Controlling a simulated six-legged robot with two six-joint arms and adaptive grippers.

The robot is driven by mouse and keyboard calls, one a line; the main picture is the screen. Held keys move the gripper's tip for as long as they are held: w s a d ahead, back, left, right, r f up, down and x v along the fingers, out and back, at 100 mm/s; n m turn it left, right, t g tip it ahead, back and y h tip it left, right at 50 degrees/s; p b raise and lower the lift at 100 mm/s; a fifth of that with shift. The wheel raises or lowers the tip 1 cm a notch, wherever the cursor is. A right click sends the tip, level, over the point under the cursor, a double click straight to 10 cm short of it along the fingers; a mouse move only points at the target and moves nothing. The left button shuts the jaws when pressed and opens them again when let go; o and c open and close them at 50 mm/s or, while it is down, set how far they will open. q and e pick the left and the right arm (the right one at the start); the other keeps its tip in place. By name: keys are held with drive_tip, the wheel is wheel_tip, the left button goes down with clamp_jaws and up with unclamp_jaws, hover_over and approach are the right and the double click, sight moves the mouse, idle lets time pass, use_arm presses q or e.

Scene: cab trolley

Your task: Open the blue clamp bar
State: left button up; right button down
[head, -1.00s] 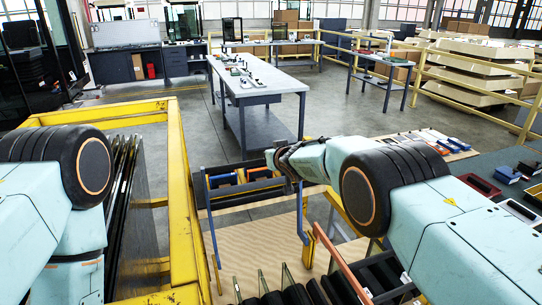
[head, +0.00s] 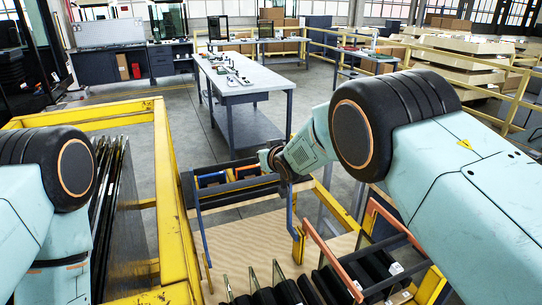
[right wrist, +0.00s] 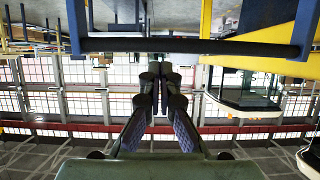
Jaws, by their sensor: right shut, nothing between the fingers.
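The blue clamp bar (head: 200,218) stands at the far end of the yellow trolley in the head view. It has two blue side arms and a dark cross part at the top.
An orange bar (head: 320,243) stands nearer, at the right. A yellow frame (head: 170,200) with dark sheets is at left. Several dark rolls (head: 290,292) lie in front. A grey workbench (head: 240,82) stands beyond, with open floor around it.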

drive_tip(key=v, duration=0.7)
drive_tip(key=shift+w+r, duration=0.15)
drive_tip(key=shift+r, duration=0.05)
drive_tip(key=shift+d+f, duration=0.1)
drive_tip(key=shift+f, duration=0.05)
